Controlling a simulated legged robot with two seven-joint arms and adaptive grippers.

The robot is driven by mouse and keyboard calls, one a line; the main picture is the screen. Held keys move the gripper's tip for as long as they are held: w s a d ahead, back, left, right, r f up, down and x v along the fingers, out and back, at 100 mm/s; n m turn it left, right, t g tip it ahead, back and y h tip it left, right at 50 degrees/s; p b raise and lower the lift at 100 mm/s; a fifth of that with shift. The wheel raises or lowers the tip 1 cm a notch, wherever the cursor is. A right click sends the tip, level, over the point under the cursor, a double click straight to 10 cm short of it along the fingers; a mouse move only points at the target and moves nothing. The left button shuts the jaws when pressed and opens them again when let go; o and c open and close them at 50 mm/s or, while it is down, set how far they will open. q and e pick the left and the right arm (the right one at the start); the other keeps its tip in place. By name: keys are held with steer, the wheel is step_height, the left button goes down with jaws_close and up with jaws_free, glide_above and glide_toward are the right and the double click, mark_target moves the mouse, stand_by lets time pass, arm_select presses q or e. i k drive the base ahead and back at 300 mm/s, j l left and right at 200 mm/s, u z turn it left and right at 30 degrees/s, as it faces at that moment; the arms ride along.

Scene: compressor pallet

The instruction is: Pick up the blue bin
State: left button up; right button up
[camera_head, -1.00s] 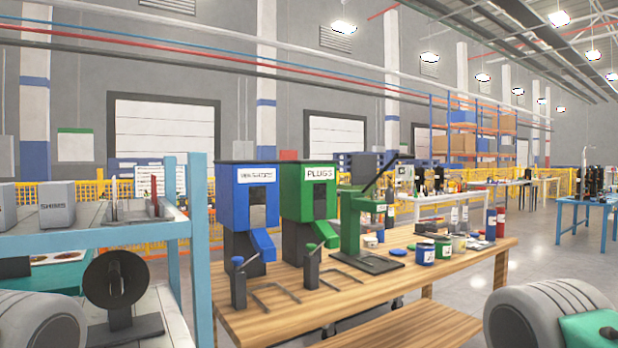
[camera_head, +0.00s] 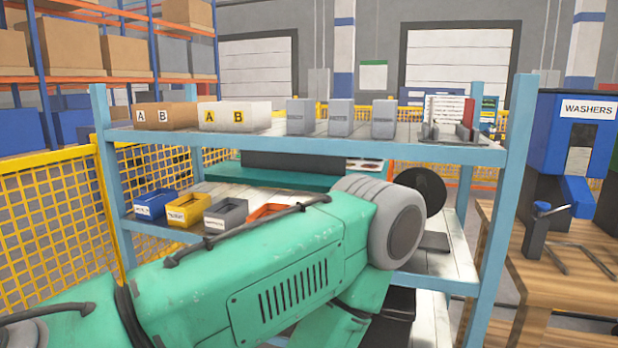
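The blue bin (camera_head: 155,204) is a small open bin with a white label on its front. It sits at the left end of the lower shelf, upright, beside a yellow bin (camera_head: 187,209). Its front and left side show clearly. Neither of my grippers is in view, so I cannot see where they are relative to the bin.
The teal shelf rack (camera_head: 129,236) also holds a grey bin (camera_head: 226,215) and a partly hidden orange bin (camera_head: 268,211). Grey boxes (camera_head: 340,117) stand above. A large green body, seemingly mine, hides the lower middle. A yellow mesh fence (camera_head: 45,215) is left.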

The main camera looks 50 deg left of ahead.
mark_target(151, 206)
steer(key=u, duration=2.5)
steer(key=i+j+z, duration=0.15)
steer(key=z, duration=0.35)
steer(key=i+j+z, duration=0.1)
steer(key=z, duration=0.35)
steer(key=j+z, duration=0.35)
steer(key=z, duration=0.15)
steer(key=i, duration=0.05)
